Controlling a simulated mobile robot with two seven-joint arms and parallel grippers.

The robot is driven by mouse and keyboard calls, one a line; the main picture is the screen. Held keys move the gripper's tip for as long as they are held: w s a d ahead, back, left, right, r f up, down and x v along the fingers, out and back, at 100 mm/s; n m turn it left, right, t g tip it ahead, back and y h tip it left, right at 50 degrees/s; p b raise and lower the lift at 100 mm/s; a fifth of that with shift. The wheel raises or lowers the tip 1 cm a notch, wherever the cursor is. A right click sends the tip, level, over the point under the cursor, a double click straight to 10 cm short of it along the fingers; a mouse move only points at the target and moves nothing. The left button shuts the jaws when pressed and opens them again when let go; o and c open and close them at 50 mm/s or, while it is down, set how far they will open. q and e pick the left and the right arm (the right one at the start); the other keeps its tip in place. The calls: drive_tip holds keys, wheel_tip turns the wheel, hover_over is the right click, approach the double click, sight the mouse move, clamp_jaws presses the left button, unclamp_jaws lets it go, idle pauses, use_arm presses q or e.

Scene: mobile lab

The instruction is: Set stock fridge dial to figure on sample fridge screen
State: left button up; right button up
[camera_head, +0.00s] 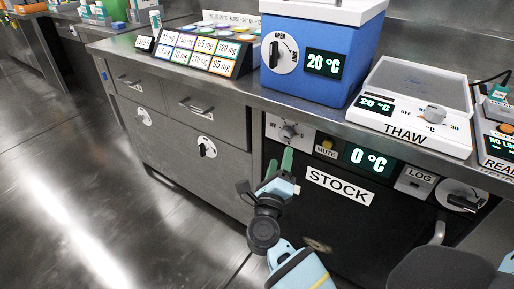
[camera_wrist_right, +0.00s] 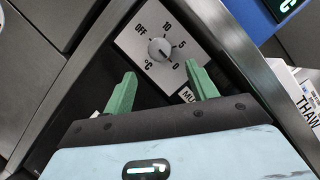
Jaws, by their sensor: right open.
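The black stock fridge (camera_head: 338,215), labelled STOCK, sits under the bench with its screen (camera_head: 369,160) reading 0 °C. Its dial (camera_head: 290,131) is at the panel's upper left; in the right wrist view the dial (camera_wrist_right: 160,50) is marked OFF, 10, 5, 0, and its pointer seems turned toward 0. My right gripper (camera_head: 277,168) is open and empty in front of and below the dial; in the wrist view its green fingers (camera_wrist_right: 162,84) are apart, with the dial beyond them. No fridge labelled sample is visible. My left gripper is not in view.
A blue box (camera_head: 308,75) with an OPEN knob and a screen (camera_head: 324,64) reading 20 °C stands on the bench. A THAW unit (camera_head: 412,110) is to its right. The stock panel also carries a MUTE button (camera_head: 327,144) and LOG switch (camera_head: 414,180). Floor at left is clear.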

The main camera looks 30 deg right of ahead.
sight(285, 138)
drive_tip(key=x, duration=0.6)
drive_tip(key=shift+w+d+b, duration=0.25)
drive_tip(key=shift+d+b, duration=0.05)
drive_tip(key=shift+b, duration=0.1)
drive_tip(key=shift+w+d+r, duration=0.15)
drive_tip(key=shift+w+d, duration=0.3)
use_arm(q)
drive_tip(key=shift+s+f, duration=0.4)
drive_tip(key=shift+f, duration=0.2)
use_arm(e)
drive_tip(key=shift+c, duration=0.4)
